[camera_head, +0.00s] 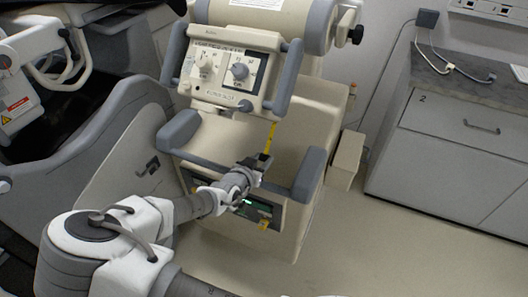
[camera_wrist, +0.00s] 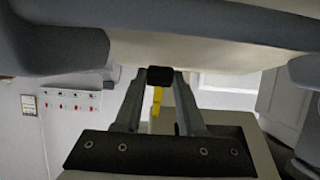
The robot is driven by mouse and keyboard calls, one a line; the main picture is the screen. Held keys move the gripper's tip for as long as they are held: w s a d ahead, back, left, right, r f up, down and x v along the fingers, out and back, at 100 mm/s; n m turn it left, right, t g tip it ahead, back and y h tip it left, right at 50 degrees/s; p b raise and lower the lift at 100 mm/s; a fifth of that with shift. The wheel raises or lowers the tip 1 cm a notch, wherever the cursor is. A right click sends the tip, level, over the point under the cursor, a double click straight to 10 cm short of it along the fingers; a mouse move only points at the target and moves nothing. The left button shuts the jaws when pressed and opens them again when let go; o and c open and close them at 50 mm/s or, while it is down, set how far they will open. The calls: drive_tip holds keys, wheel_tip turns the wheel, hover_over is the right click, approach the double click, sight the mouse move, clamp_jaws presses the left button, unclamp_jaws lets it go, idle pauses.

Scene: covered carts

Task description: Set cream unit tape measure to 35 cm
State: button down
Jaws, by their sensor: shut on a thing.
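The cream unit (camera_head: 222,132) stands in the middle of the head view, with a control panel (camera_head: 226,66) of two dials on its upper head. A yellow tape (camera_head: 269,138) runs down from under that head to my gripper (camera_head: 254,168). In the wrist view, my gripper (camera_wrist: 160,88) is shut on a small dark block (camera_wrist: 160,71), which looks like the tape's end piece. Yellow tape (camera_wrist: 156,100) shows between the fingers there. The tape's markings are too small to read. Another yellow piece (camera_head: 265,217) shows low on the unit's front.
Grey padded handles (camera_head: 310,174) flank my gripper closely on the unit. A grey cabinet (camera_head: 450,139) with a worktop stands at the right. Other white and dark equipment (camera_head: 22,80) fills the left. The floor (camera_head: 400,245) at the lower right is clear.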

drive_tip(key=shift+s+f, duration=0.1)
drive_tip(key=shift+c, duration=2.4)
unclamp_jaws()
drive_tip(key=p+v, duration=0.4)
drive_tip(key=v, duration=1.3)
drive_tip(key=shift+r+p, duration=0.2)
drive_tip(key=shift+p, duration=0.1)
drive_tip(key=shift+a, duration=0.1)
